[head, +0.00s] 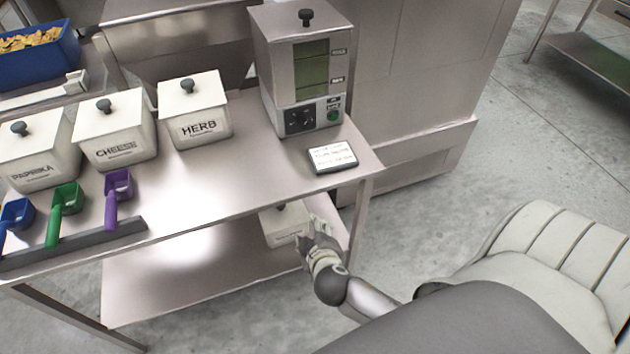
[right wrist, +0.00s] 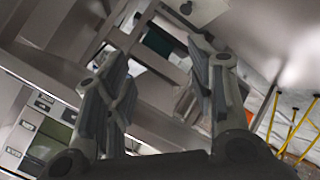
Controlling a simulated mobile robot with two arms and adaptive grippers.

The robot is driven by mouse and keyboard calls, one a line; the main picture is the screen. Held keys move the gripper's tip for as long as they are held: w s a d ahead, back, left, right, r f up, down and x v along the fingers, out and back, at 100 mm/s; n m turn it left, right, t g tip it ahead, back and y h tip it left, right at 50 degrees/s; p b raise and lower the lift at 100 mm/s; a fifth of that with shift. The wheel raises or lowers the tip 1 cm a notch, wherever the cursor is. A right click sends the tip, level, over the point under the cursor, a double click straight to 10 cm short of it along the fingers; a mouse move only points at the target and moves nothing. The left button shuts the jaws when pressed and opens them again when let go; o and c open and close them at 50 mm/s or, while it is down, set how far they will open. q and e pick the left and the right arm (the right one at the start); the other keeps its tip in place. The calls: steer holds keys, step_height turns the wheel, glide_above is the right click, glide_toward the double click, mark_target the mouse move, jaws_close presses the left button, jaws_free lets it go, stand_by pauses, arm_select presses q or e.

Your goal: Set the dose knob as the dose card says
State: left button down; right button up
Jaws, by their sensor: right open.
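The dose knob (head: 299,120) is a dark dial on the lower front panel of the steel dosing machine (head: 280,60), at the right end of the table. A green button (head: 333,115) sits right of it. The dose card (head: 332,156) lies on the tabletop in front of the machine; its print is too small to read. My right gripper (head: 312,228) is in front of and below the table's right front edge, apart from the knob and card. In the right wrist view its fingers (right wrist: 160,85) are spread with nothing between them. My left gripper is not in view.
White bins labelled paprika (head: 40,150), cheese (head: 115,130) and herb (head: 195,110) stand on the steel table (head: 250,185). Blue, green and purple scoops (head: 118,190) sit at a front rack. Another white bin (head: 285,225) is on the lower shelf.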

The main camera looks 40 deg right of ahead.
steer(key=shift+g+y, duration=0.3)
steer(key=shift+g, duration=0.2)
steer(key=shift+s+a+f, duration=0.1)
steer(key=shift+s+f, duration=0.1)
steer(key=shift+f, duration=0.55)
steer(key=shift+s+a+f, duration=0.1)
steer(key=shift+s+f, duration=0.15)
steer(key=shift+f, duration=0.55)
steer(key=shift+s+f, duration=0.2)
steer(key=shift+f, duration=0.55)
steer(key=s+f+g+y, duration=0.1)
steer(key=s+f+g, duration=0.15)
steer(key=f, duration=0.45)
steer(key=s+f+g, duration=0.1)
steer(key=s+f, duration=0.3)
steer(key=f, duration=0.3)
steer(key=s+f+m+g+y, duration=0.1)
steer(key=s+f, duration=0.5)
steer(key=s, duration=0.3)
steer(key=s+a+f+m+g, duration=0.1)
steer(key=s+f+g, duration=0.1)
steer(key=s+f, duration=0.3)
steer(key=s+a+f+m+g+y, duration=0.1)
steer(key=s+f, duration=0.5)
steer(key=s, duration=0.7)
steer(key=shift+f+g+y, duration=0.3)
steer(key=shift+f+g, duration=0.05)
steer(key=shift+g, duration=0.1)
